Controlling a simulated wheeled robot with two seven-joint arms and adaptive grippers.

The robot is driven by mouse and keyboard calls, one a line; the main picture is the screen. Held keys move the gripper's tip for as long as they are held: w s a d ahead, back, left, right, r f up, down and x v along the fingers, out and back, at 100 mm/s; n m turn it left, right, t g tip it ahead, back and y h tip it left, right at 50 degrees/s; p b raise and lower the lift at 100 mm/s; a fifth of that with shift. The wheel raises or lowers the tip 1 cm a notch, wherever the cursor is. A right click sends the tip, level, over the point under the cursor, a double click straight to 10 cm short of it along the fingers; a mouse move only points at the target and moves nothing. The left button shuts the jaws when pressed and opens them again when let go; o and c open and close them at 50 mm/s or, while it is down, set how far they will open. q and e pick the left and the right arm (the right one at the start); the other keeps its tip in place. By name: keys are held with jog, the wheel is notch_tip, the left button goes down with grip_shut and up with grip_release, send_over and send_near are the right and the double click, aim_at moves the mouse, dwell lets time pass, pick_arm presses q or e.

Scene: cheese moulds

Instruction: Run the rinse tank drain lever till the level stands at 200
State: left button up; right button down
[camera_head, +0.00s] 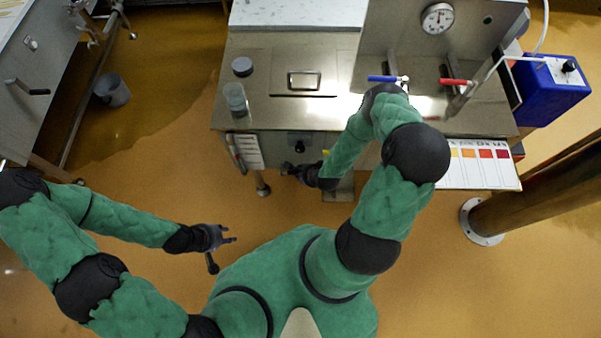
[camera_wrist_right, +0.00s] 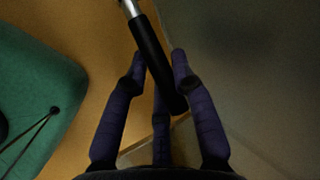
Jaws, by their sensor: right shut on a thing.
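A black lever grip (camera_wrist_right: 152,50) on a silver shaft (camera_wrist_right: 130,8) runs between the fingers of my right gripper (camera_wrist_right: 160,66), which is shut on it. In the head view my right gripper (camera_head: 292,169) is low at the front of the steel unit (camera_head: 270,117), and the lever there is mostly hidden by hand and arm. A narrow upright gauge (camera_head: 236,152) with a pale scale card (camera_head: 249,152) is on the unit's front left; its marks are too small to read. My left gripper (camera_head: 228,236) is open and empty, over the floor.
A black knob (camera_head: 299,147) is on the front. A blue box (camera_head: 550,88) stands right.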

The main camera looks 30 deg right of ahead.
jog(key=shift+s+d+f+m+t+y+b, duration=0.15)
jog(key=shift+f+m+t+y+b, duration=0.35)
jog(key=shift+f+t+y+b, duration=1.15)
jog(key=shift+r+g+h+b, duration=0.3)
jog(key=shift+g+b, duration=0.2)
jog(key=shift+g, duration=0.15)
jog(key=c, duration=1.3)
grip_release()
jog(key=shift+r, duration=0.1)
jog(key=v, duration=0.7)
jog(key=shift+s+d, duration=0.1)
jog(key=shift+s, duration=0.05)
